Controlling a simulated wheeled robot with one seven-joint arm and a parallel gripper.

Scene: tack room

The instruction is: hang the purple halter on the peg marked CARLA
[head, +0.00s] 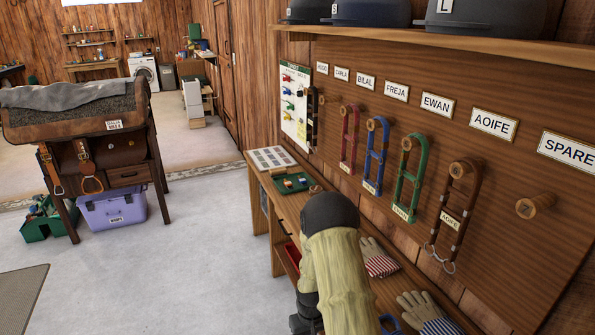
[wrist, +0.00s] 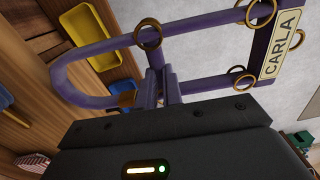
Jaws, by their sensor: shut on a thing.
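The purple halter (wrist: 115,60) shows in the wrist view, with brass rings and a tag reading CARLA at the right. My gripper (wrist: 160,88) is shut on one of its straps, and the halter extends beyond the jaws. In the head view my own arm stands in front of the bench, and the halter and jaws are hidden. The CARLA label (head: 341,74) is on the wooden wall board, second from the far end. The peg (head: 323,99) below it is small and looks bare.
A dark halter (head: 312,105) hangs at the far end. Red (head: 348,138), blue (head: 375,158), green (head: 409,178) and brown (head: 454,212) halters hang nearer. The SPARE peg (head: 534,206) is empty. Gloves (head: 378,257) and a green tray (head: 291,182) lie on the bench; a helmet shelf (head: 450,42) overhangs.

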